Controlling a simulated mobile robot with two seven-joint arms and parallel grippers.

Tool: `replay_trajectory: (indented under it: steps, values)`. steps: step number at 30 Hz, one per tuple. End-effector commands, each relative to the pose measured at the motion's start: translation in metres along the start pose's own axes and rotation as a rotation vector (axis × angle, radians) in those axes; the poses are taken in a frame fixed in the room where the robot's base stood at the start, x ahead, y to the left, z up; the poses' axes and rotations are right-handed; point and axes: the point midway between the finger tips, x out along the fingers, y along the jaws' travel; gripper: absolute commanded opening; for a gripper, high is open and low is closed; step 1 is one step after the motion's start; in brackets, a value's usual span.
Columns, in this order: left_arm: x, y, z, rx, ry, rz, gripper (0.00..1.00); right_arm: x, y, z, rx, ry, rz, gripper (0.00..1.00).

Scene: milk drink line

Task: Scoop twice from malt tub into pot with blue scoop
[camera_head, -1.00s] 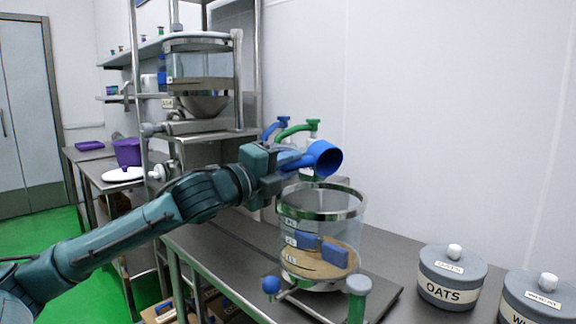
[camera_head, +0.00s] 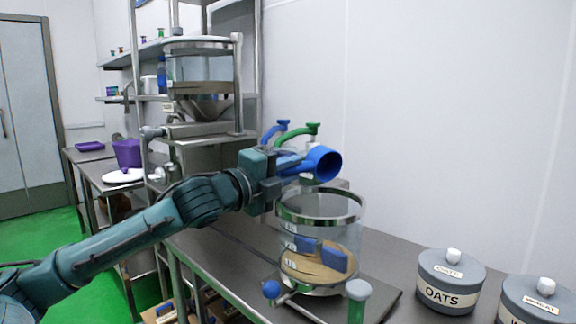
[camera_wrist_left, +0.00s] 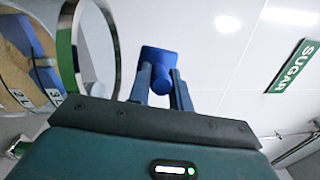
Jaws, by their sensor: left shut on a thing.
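My left gripper (camera_head: 284,167) is shut on the handle of the blue scoop (camera_head: 322,162). The scoop is tipped on its side, its round mouth facing right, and shows just above the pot's rim. The clear pot (camera_head: 346,218) has a steel rim and litre marks. Brown contents and a blue paddle-like part show inside it. In the left wrist view, the scoop (camera_wrist_left: 158,58) is between the fingers, and the pot's rim (camera_wrist_left: 68,50) is close on the left. The scoop's inside looks dark blue; I cannot tell whether anything is in it. No tub labelled malt shows. My right gripper is out of view.
Grey lidded tubs stand right of the pot: one marked OATS (camera_head: 449,297), another cut off by the edge (camera_head: 536,303). Green and blue taps (camera_head: 300,130) are behind the scoop. A tall hopper (camera_head: 200,70) stands at the back left. Bare counter lies between pot and tubs.

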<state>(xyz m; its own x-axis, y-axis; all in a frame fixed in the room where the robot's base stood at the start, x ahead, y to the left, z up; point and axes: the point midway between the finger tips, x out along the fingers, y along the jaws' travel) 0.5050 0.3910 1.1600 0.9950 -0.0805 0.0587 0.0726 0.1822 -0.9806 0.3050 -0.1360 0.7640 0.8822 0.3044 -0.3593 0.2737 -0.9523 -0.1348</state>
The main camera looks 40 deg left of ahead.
Motion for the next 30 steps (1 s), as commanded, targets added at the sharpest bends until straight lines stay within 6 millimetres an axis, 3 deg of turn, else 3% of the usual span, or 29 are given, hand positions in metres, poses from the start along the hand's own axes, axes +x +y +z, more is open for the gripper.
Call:
replay_trajectory:
  steps: [1, 4, 30]
  values:
    - [0.001, -0.009, 0.002, -0.039, 0.0, 0.012, 0.0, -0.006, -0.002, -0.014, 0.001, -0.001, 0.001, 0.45]
    - [0.001, -0.013, 0.003, -0.13, 0.0, 0.039, 0.0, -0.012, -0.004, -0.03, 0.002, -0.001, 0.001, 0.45]
    - [0.002, -0.027, 0.008, -0.885, -0.004, 0.271, 0.0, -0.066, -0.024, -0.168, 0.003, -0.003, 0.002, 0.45]
